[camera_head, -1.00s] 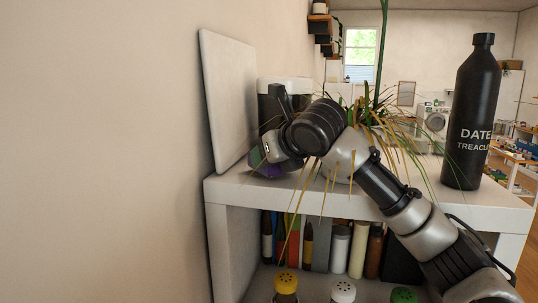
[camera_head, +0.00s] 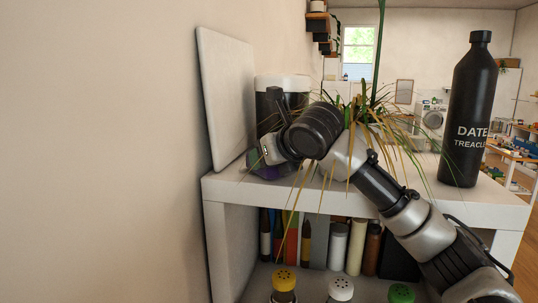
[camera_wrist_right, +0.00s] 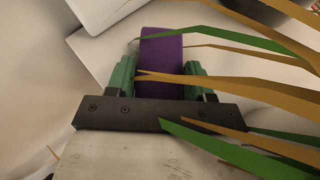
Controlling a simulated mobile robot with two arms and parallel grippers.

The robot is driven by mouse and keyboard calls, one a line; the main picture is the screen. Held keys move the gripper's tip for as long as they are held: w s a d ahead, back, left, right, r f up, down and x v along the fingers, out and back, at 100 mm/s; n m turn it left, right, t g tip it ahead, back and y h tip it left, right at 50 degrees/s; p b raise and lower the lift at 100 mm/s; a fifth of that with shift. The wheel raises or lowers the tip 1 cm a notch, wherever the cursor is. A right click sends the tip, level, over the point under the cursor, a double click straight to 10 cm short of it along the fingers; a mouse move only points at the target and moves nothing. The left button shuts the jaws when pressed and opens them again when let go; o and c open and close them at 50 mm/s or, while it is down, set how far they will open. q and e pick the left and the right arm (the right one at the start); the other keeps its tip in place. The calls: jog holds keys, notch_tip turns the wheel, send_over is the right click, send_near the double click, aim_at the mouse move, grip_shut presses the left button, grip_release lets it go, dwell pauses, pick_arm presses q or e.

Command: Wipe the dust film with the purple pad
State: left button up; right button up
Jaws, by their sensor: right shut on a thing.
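The purple pad (camera_wrist_right: 161,62) is held between the two green fingers of my right gripper (camera_wrist_right: 162,78) in the right wrist view. In the head view my right gripper (camera_head: 262,166) is low over the top of the white shelf (camera_head: 330,197), near its left end. Only a small purple patch of the pad (camera_head: 267,173) shows there, mostly hidden by the gripper. I cannot tell whether the pad touches the shelf top. I cannot make out the dust film in either view. My left gripper is not in view.
A white panel (camera_head: 226,95) leans on the wall at left. A black and white container (camera_head: 296,84) stands behind my gripper. A grassy plant (camera_head: 395,125) overlaps my right arm. A tall black bottle (camera_head: 472,112) stands on the right. Several bottles and jars fill the lower shelf.

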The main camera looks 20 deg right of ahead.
jog(key=shift+f, duration=0.15)
jog(key=shift+s+a, duration=0.45)
jog(key=shift+s, duration=0.2)
jog(key=shift+s+a, duration=0.4)
jog(key=shift+s, duration=0.25)
jog(key=shift+w+d+f, duration=0.1)
jog(key=shift+w+d, duration=0.3)
jog(key=shift+w, duration=0.2)
jog(key=shift+w+d, duration=0.4)
jog(key=shift+w, duration=0.2)
jog(key=shift+s+a+f, duration=0.1)
jog(key=shift+s+a, duration=0.3)
jog(key=shift+s, duration=0.2)
jog(key=shift+s+a, duration=0.35)
jog(key=shift+s, duration=0.2)
jog(key=shift+w+d, duration=0.25)
jog(key=shift+w, duration=0.15)
jog(key=shift+w+d, duration=0.5)
jog(key=shift+w, duration=0.35)
jog(key=shift+s+a+r, duration=0.2)
jog(key=shift+s+a, duration=0.2)
jog(key=shift+s, duration=0.25)
jog(key=shift+s+a+r, duration=0.15)
jog(key=shift+s+a, duration=0.25)
jog(key=shift+s, duration=0.25)
